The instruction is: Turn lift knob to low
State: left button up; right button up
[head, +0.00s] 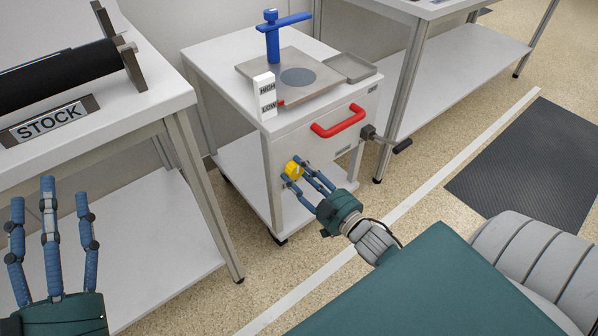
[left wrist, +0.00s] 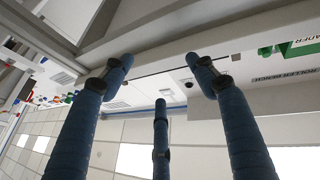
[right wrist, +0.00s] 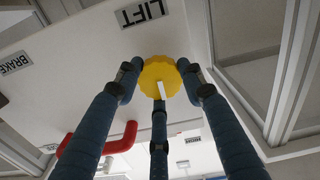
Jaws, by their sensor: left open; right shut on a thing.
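The yellow lift knob (head: 292,170) is on the front of the white cart, low on the left. In the right wrist view the knob (right wrist: 160,79) sits under a LIFT label (right wrist: 142,11), with a white mark on its face. My right gripper (head: 297,174) is shut on the knob, its fingers around the rim. A white HIGH/LOW scale (head: 264,97) stands at the cart top's front left corner, with a red pointer (head: 281,102) beside LOW. My left gripper (head: 45,215) is open and empty at the lower left, away from the cart.
The cart has a red handle (head: 339,121) and a crank (head: 388,141) on its front. A blue post with a bar (head: 273,38) and a grey tray (head: 350,67) are on top. A STOCK table (head: 170,96) stands left, another table (head: 424,11) right.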

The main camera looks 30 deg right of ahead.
jog(key=shift+r+n, duration=0.25)
jog(key=shift+n, duration=0.15)
jog(key=o, duration=1.1)
pick_arm(q)
jog(key=f+g, duration=0.1)
jog(key=f, duration=0.1)
jog(key=w+f+g+y, duration=0.1)
jog(key=f, duration=0.1)
jog(key=shift+w+a+f, duration=0.1)
jog(key=shift+a+f, duration=0.05)
jog(key=shift+f, duration=0.05)
pick_arm(e)
jog(key=shift+o, duration=0.2)
jog(key=shift+f, duration=0.1)
jog(key=shift+s+f, duration=0.1)
jog(key=shift+s, duration=0.3)
jog(key=s, duration=1.1)
jog(key=shift+d, duration=0.4)
